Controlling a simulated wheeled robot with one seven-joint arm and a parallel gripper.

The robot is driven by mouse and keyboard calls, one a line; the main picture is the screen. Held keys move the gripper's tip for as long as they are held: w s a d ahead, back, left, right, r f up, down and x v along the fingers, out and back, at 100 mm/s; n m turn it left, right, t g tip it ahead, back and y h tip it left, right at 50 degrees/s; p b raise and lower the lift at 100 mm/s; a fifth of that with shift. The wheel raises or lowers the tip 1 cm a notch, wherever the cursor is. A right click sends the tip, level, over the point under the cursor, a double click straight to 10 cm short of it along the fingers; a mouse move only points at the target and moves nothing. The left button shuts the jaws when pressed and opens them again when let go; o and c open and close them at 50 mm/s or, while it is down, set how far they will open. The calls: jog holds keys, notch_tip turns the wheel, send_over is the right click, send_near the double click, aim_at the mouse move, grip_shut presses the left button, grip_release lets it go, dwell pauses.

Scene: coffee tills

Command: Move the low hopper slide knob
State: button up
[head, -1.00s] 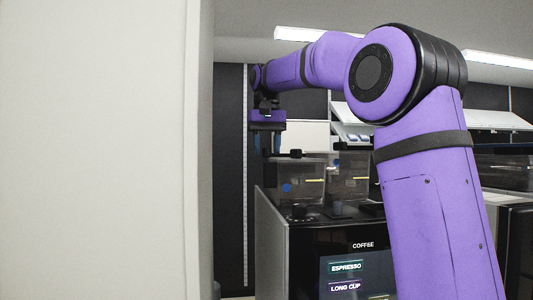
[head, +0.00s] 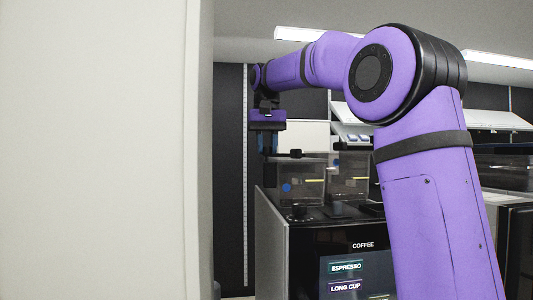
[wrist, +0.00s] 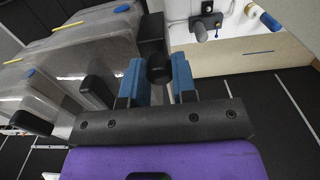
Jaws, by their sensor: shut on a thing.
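My gripper (wrist: 160,78) has blue fingers, closed on a round black knob (wrist: 160,68), which I take to be the low hopper slide knob. A dark block (wrist: 151,33) lies just beyond it. In the head view, my gripper (head: 268,143) hangs downward at the left back edge of the coffee machine. A dark piece (head: 270,175) shows below it, beside the clear hopper (head: 305,192). The knob between the fingers cannot be made out in the head view.
The coffee machine (head: 345,245) stands below the hoppers. A second clear hopper (head: 350,170) is to the right, with black knobs on top. A pale wall (head: 95,150) fills the left.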

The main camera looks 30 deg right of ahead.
jog(key=shift+r, duration=0.6)
jog(key=o, duration=1)
jog(key=shift+r, duration=3.75)
